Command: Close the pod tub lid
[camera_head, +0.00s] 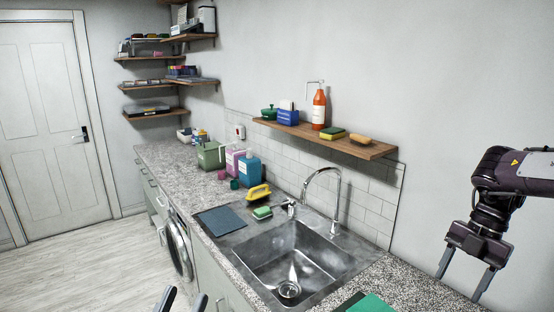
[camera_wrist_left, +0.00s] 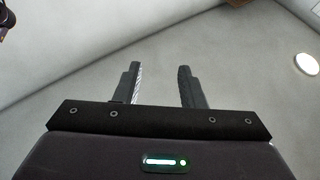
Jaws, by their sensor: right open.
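A grey-green tub (camera_head: 211,155), which looks like the pod tub, stands on the counter against the wall, left of the bottles. It is small in the head view, and I cannot tell how its lid stands. My left gripper (camera_head: 184,295) shows only its fingertips at the bottom edge of the head view, well in front of the tub. In the left wrist view its fingers (camera_wrist_left: 159,67) are apart with nothing between them. My right gripper (camera_head: 461,287) is open and empty at the far right, pointing down, far from the tub.
The sink (camera_head: 299,255) and tall faucet (camera_head: 326,185) are nearer me. A wooden shelf (camera_head: 350,146) overhangs the counter. A washing machine (camera_head: 178,247) sits below.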

